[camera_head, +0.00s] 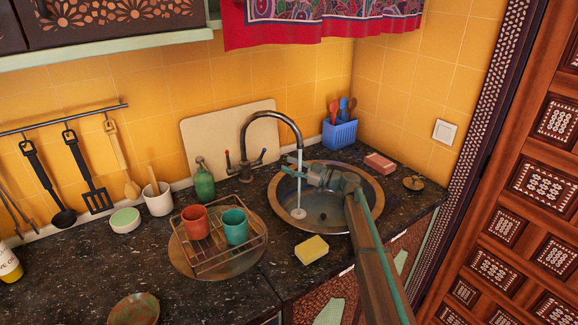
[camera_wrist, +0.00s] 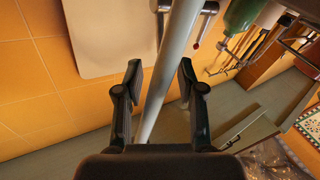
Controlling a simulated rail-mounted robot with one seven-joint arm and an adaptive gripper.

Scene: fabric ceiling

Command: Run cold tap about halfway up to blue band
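The dark tap (camera_head: 272,117) arches over the round metal sink (camera_head: 340,218). Its left handle (camera_head: 228,160) has a red mark, and its right handle (camera_head: 261,156) is turned up; I make out no blue band. A pale water stream (camera_head: 299,194) falls from the spout into the basin. My gripper (camera_head: 301,176) is over the sink, just below the spout and by the stream. In the wrist view my gripper (camera_wrist: 160,80) is open, with a pale grey bar (camera_wrist: 165,70) between or beyond its fingers; I cannot tell whether it is spout or water. A red-marked handle (camera_wrist: 196,44) shows beyond.
A green bottle (camera_head: 204,184) stands left of the tap. A yellow sponge (camera_head: 312,250) lies at the sink's front. A blue utensil holder (camera_head: 339,134) stands behind the sink.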

